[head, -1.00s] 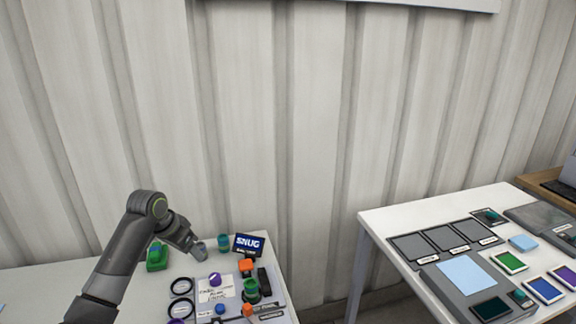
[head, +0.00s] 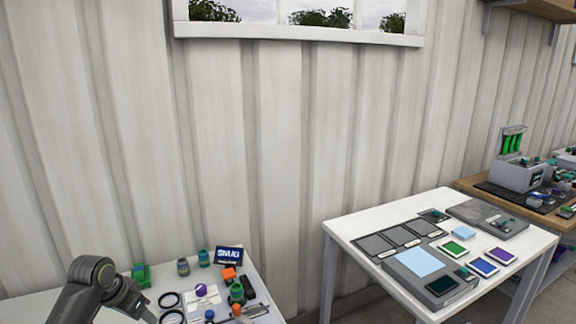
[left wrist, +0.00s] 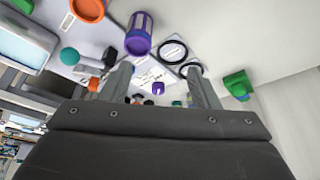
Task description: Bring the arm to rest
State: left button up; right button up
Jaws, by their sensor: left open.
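My left arm (head: 88,285) is folded low at the left of the head view, over the near table. My left gripper (left wrist: 158,82) is open in the left wrist view, its two fingers apart. I see nothing held between them; a purple knob (left wrist: 158,88) and other small parts show beyond, on the table. In the head view the gripper hangs at the lower edge, left of the black rings (head: 169,299), and its tips are hard to make out. My right gripper is not in view.
The left table holds a green block (head: 140,274), two banded cylinders (head: 183,267), a SNUG sign (head: 228,255), an orange part (head: 229,273) and a green-topped cylinder (head: 236,292). A white table (head: 345,232) with trays stands right, across a gap.

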pick_arm(q)
jog(key=shift+n+y, duration=0.5)
jog(key=shift+n, duration=0.1)
jog(key=s+d+f, duration=0.1)
jog(key=s+f, duration=0.3)
jog(key=s, duration=0.1)
jog(key=s+d+f, duration=0.2)
jog(key=s+f, duration=0.2)
jog(key=s, duration=0.2)
jog(key=s+d+f, duration=0.1)
jog(key=s+f, duration=0.3)
jog(key=s, duration=0.2)
jog(key=shift+s+d, duration=0.1)
jog(key=shift+d, duration=0.1)
jog(key=s+d+r+n+y, duration=0.1)
jog(key=s+r+n+y, duration=0.15)
jog(key=s, duration=1.75)
notch_tip(320, 180, down, 25)
jog(key=a+g, duration=0.2)
jog(key=s+d+f+h, duration=0.1)
jog(key=s+d+f, duration=0.1)
jog(key=s+f, duration=1.3)
jog(key=shift+f+n+g, duration=0.4)
jog(key=shift+f+n, duration=0.05)
jog(key=shift+f, duration=0.2)
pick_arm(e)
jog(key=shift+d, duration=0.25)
